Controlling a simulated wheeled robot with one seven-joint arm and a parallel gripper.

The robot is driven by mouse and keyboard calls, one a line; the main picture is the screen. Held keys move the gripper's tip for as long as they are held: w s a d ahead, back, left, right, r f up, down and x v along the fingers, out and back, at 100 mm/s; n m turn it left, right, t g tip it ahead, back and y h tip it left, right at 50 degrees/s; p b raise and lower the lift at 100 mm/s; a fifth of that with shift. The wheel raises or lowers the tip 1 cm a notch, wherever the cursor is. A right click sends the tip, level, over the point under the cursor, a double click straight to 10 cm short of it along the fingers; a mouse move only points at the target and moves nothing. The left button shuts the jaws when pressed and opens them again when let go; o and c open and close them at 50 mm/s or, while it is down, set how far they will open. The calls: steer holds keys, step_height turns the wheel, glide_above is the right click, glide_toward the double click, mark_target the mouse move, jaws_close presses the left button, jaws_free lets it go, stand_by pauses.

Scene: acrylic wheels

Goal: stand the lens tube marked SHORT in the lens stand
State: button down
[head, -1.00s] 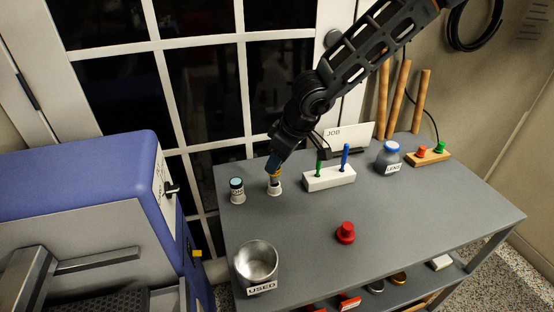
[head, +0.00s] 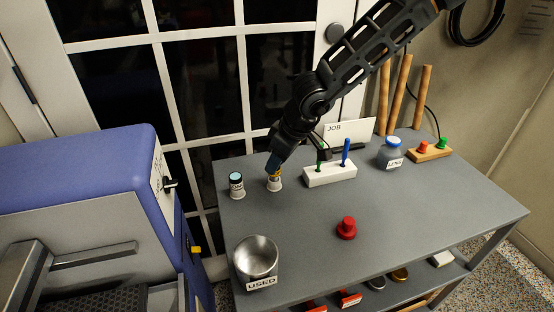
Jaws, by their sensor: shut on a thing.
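My gripper (head: 275,170) points down near the back left of the grey table. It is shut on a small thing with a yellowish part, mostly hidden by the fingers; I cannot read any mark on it. Directly below is a small whitish round piece (head: 275,185); I cannot tell if it is a stand or part of the held thing. To the left, a dark tube with a pale blue top and a white label (head: 237,182) stands upright in a whitish base. Its label is too small to read surely. I cannot tell which piece is the lens stand.
A white block (head: 330,175) holds a green and a blue pen to the right. A metal cup marked USED (head: 256,258) stands front left, a red knob-shaped piece (head: 347,228) mid-table. A blue-capped jar (head: 390,154) is back right.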

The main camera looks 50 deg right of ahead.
steer(key=shift+f+b, duration=0.7)
steer(key=shift+f, duration=0.2)
steer(key=shift+r, duration=0.1)
stand_by(1.7)
steer(key=c, duration=0.7)
jaws_free()
steer(key=v, duration=0.7)
steer(key=shift+r+p, duration=0.3)
steer(key=shift+r, duration=0.05)
steer(key=shift+s, duration=0.15)
